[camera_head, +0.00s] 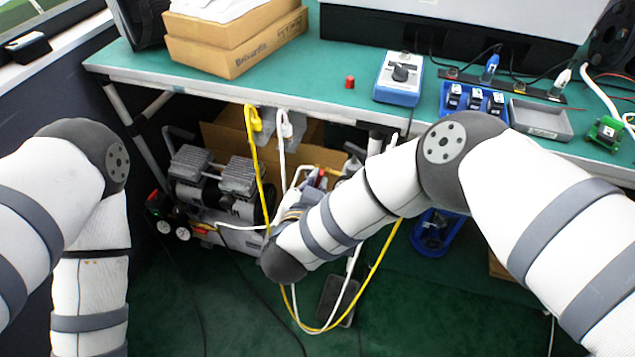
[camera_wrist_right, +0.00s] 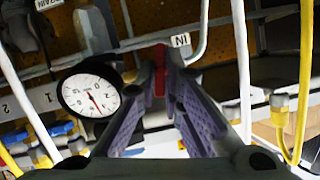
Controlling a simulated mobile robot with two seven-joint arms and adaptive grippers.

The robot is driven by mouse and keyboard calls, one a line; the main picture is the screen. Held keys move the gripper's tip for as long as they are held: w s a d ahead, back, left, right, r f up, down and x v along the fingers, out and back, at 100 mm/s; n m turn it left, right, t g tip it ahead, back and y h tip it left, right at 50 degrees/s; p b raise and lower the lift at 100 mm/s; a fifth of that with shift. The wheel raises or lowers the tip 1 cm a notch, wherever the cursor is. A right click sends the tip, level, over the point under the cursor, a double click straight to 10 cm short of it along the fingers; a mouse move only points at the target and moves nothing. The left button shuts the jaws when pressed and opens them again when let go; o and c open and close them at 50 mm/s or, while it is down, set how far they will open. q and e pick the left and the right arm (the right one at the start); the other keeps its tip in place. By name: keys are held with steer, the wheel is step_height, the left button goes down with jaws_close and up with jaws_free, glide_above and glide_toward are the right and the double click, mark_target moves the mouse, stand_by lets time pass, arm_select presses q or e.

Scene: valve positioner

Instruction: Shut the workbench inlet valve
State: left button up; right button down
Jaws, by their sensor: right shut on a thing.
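In the right wrist view, a red valve handle (camera_wrist_right: 159,82) shows as a narrow upright strip below a label reading "IN" (camera_wrist_right: 180,40). My right gripper (camera_wrist_right: 160,72) reaches in from below, with its purple-grey finger pads on both sides of the handle and its tips closed on it. The valve body is mostly hidden behind the fingers. In the head view, my right arm reaches under the workbench (camera_head: 340,97), and its own links largely hide the hand and the valve. My left arm hangs at the left, and its gripper is outside the view.
A round white pressure gauge (camera_wrist_right: 92,94) sits close left of my right fingers. White tubes and a yellow cable (camera_wrist_right: 304,80) run nearby. Under the bench stand a compressor (camera_head: 215,185) and a cardboard box (camera_head: 225,135). Yellow and white hoses hang in loops.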

steer(key=shift+a+n+h, duration=0.1)
steer(key=shift+n+h, duration=0.4)
steer(key=shift+n, duration=0.3)
steer(key=c, duration=1.7)
jaws_free()
steer(key=v, duration=1.2)
steer(key=shift+a+r, duration=0.15)
steer(key=shift+w, duration=0.1)
